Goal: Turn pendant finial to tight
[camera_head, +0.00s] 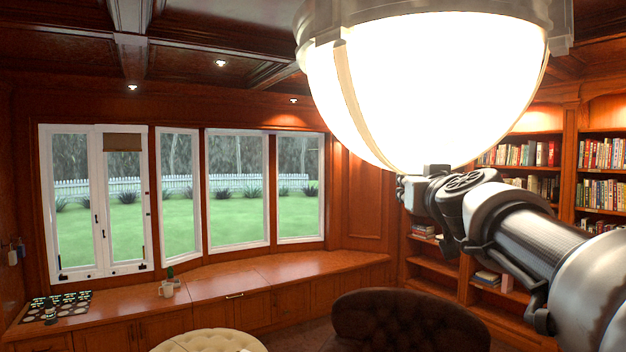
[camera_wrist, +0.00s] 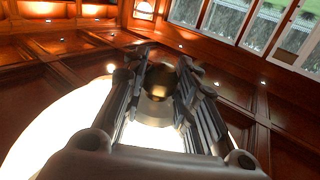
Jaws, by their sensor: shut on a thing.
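The pendant lamp (camera_head: 425,85) is a large glowing white bowl with a metal rim and strap, filling the upper right of the head view. Its glow also shows behind my fingers in the wrist view (camera_wrist: 60,125). My gripper (camera_head: 428,172) is right under the lowest point of the bowl. In the wrist view the two fingers of my gripper (camera_wrist: 160,90) stand on either side of the finial (camera_wrist: 158,88), a round, shiny, dark brassy piece, and are shut on it. In the head view the finial is mostly hidden by the gripper. Its thread cannot be seen.
A dark tufted chair (camera_head: 405,322) and a cream tufted seat (camera_head: 210,341) stand below. A wooden window bench (camera_head: 240,283) runs under the windows, with small items on it. Bookshelves (camera_head: 510,180) line the right. The air left of the lamp is free.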

